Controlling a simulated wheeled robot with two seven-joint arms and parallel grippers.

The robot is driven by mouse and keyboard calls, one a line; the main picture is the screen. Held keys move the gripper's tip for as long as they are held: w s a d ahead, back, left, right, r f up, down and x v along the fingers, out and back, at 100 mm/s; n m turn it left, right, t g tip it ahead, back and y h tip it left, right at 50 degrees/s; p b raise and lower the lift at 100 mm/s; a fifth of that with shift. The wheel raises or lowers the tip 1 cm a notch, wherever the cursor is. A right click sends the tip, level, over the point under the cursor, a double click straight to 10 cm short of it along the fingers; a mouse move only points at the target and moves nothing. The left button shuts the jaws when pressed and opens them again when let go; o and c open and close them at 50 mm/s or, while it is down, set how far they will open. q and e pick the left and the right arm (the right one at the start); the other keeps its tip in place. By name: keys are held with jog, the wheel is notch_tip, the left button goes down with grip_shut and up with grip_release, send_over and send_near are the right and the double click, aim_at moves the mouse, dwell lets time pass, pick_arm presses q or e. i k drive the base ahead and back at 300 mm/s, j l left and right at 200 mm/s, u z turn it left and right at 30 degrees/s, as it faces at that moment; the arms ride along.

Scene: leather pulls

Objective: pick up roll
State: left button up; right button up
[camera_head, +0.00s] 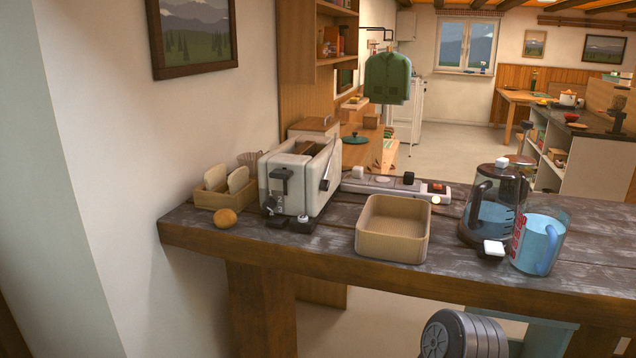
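A small round golden-brown roll (225,218) lies on the dark wooden table (330,250), near its front left corner. It sits just in front of a wooden holder (215,197) with bread slices, left of the toaster (300,180). Nothing covers the roll. Neither of my grippers shows in the head view. Only a grey rounded part, which looks like a link of my own arm, shows at the bottom right of centre, below the table edge.
An empty tan tray (393,230) stands mid-table near the front edge. A power strip (395,187) lies behind it. A glass coffee pot (492,205) and a blue jug (537,243) stand to the right. A wall borders the table's left end. Bare tabletop lies between toaster and tray.

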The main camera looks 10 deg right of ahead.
aim_at(224, 219)
jog(key=z, duration=1.7)
jog(key=j, duration=2.15)
